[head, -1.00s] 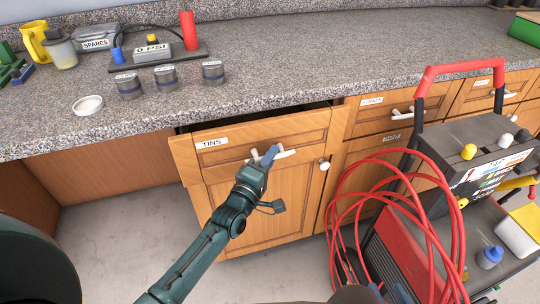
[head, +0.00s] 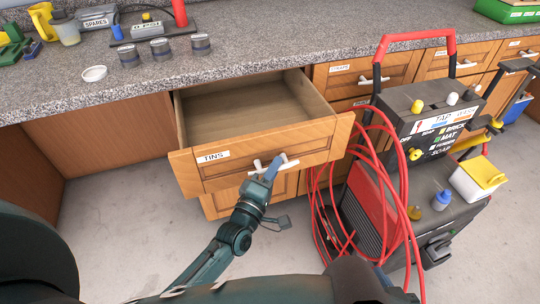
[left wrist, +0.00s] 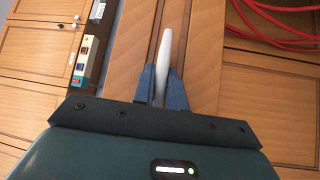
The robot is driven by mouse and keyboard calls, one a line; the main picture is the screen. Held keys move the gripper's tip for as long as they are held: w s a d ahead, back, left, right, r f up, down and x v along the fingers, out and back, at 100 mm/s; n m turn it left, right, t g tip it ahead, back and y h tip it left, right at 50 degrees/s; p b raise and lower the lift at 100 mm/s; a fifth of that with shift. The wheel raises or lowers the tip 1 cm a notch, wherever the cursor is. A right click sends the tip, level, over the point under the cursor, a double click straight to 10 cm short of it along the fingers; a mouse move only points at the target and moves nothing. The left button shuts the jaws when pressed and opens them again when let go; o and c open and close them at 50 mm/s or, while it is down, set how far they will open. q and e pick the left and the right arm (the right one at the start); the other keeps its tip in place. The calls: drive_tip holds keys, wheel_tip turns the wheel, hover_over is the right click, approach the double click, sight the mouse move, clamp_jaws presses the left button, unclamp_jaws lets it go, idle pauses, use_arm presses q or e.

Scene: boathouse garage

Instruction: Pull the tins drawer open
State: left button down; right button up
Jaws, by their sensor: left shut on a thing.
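The wooden tins drawer (head: 232,173), labelled TINS, stands well out from the cabinet in the head view. Its inside is visible and looks empty. My left gripper (head: 271,167) is shut on the drawer's white handle (head: 289,164), at the front panel. In the left wrist view, the blue fingers of the left gripper (left wrist: 163,76) sit on either side of the white handle (left wrist: 166,48), with the wooden drawer front behind. My right gripper is not in view.
A grey machine (head: 430,125) with a red-topped frame and looped red hoses (head: 385,190) stands close right of the drawer. Three small tins (head: 160,49) and a white lid (head: 94,73) sit on the speckled counter (head: 240,50). Floor is clear left of the drawer.

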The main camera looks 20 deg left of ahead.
use_arm(q)
drive_tip(key=shift+s+d+p, duration=0.25)
drive_tip(key=shift+s+d, duration=0.4)
drive_tip(key=shift+s, duration=0.25)
drive_tip(key=shift+s+d+p, duration=0.25)
drive_tip(key=shift+s+d, duration=0.35)
drive_tip(key=shift+s, duration=0.3)
drive_tip(key=c, duration=1.4)
unclamp_jaws()
drive_tip(key=shift+c, duration=0.2)
drive_tip(key=v, duration=0.7)
drive_tip(key=shift+s, duration=0.25)
drive_tip(key=shift+a, duration=0.1)
